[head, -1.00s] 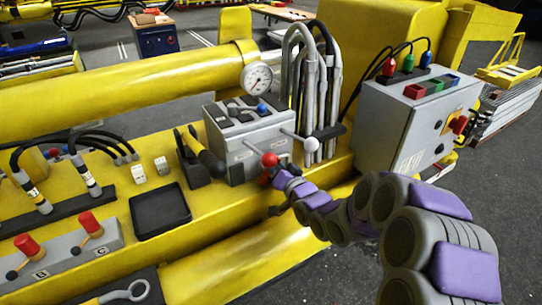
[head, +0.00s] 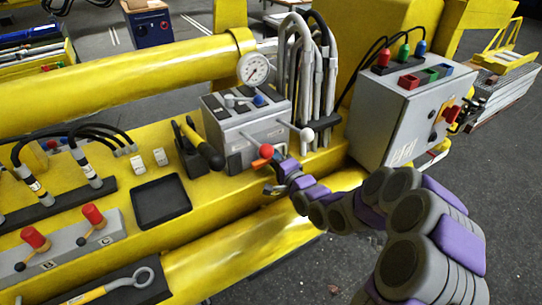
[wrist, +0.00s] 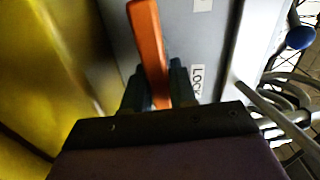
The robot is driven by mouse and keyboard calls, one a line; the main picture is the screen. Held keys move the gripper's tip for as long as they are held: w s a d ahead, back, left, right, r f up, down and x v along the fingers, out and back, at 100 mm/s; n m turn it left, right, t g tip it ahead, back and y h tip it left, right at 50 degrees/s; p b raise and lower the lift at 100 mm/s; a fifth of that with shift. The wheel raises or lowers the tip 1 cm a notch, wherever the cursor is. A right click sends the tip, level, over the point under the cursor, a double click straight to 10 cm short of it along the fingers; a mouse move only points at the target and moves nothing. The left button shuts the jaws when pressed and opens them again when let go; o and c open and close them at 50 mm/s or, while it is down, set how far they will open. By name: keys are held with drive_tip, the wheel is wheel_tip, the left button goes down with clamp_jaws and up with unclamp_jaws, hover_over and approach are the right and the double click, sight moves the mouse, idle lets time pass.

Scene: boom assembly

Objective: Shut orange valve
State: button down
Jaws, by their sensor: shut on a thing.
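The orange valve handle (wrist: 150,45) is a long flat lever in the wrist view, standing against a grey panel marked LOCK. My gripper (wrist: 155,88) is shut on its lower part, with one dark finger on each side. The handle's upper part sticks out past the fingers, and its pivot is hidden. In the head view, a small orange piece (head: 279,155) shows beside a red ball knob at the front of the grey valve box (head: 228,128).
White-ended levers and a pressure gauge (head: 254,69) are close to the valve box. Grey hoses (head: 297,80) rise behind it, and a grey control box (head: 393,120) stands to the right. A black tray (head: 161,202) lies left on the yellow boom.

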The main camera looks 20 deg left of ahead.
drive_tip(key=shift+d+f+m, duration=0.1)
drive_tip(key=shift+f+m, duration=0.3)
drive_tip(key=shift+m, duration=0.2)
drive_tip(key=c, duration=1.3)
unclamp_jaws()
drive_tip(key=o, duration=0.3)
drive_tip(key=shift+w+d+r, duration=0.1)
drive_tip(key=shift+w+d, duration=0.05)
